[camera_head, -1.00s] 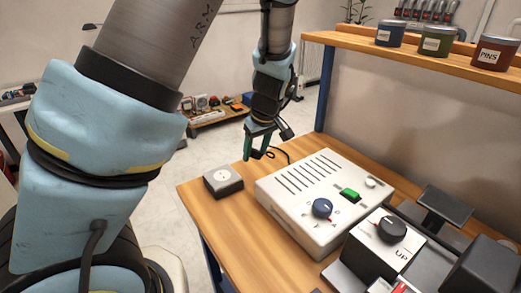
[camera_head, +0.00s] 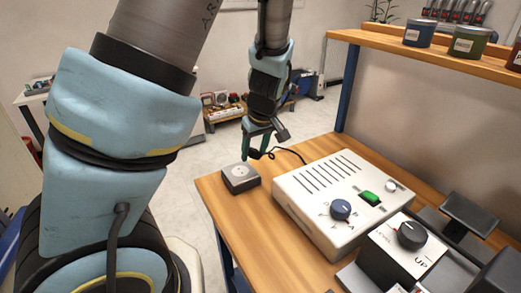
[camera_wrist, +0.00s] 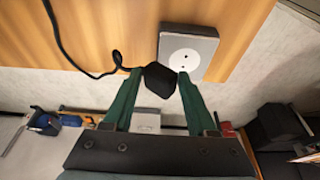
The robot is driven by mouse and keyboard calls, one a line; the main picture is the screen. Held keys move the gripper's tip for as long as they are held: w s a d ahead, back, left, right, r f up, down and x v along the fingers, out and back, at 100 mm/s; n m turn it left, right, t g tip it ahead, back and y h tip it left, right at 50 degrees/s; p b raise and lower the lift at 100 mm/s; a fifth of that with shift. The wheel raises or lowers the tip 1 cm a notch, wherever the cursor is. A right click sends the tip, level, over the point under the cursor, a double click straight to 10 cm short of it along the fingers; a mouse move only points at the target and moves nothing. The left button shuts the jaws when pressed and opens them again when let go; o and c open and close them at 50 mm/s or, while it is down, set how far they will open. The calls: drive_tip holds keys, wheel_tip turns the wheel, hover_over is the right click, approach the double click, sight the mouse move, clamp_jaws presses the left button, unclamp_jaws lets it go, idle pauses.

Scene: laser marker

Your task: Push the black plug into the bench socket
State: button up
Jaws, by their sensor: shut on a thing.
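The black plug (camera_wrist: 159,80) is between the green fingertips of my gripper (camera_wrist: 155,79), with its cord running off to the left in the wrist view. In the head view my gripper (camera_head: 257,153) holds the plug (camera_head: 254,154) above the far end of the bench. The bench socket (camera_wrist: 187,55) is a grey box with a round white face and two dark holes. In the head view the socket (camera_head: 240,179) sits near the bench's left corner, just below my gripper. In the wrist view the plug overlaps the socket's lower left edge; I cannot tell the height gap.
A white control box (camera_head: 318,190) with a blue knob and green switch stands right of the socket. The black cord (camera_head: 290,152) runs toward its back. A shelf (camera_head: 435,58) with pots overhangs the right. Bare wooden bench (camera_head: 225,213) lies in front of the socket.

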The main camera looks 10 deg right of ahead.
sight(242, 170)
drive_tip(key=shift+a, duration=1.6)
drive_tip(key=shift+f+b, duration=0.85)
drive_tip(key=shift+f, duration=0.8)
drive_tip(key=shift+f, duration=0.1)
idle(0.8)
drive_tip(key=shift+f, duration=0.1)
clamp_jaws()
drive_tip(key=shift+s+f, duration=0.1)
drive_tip(key=shift+f, duration=0.1)
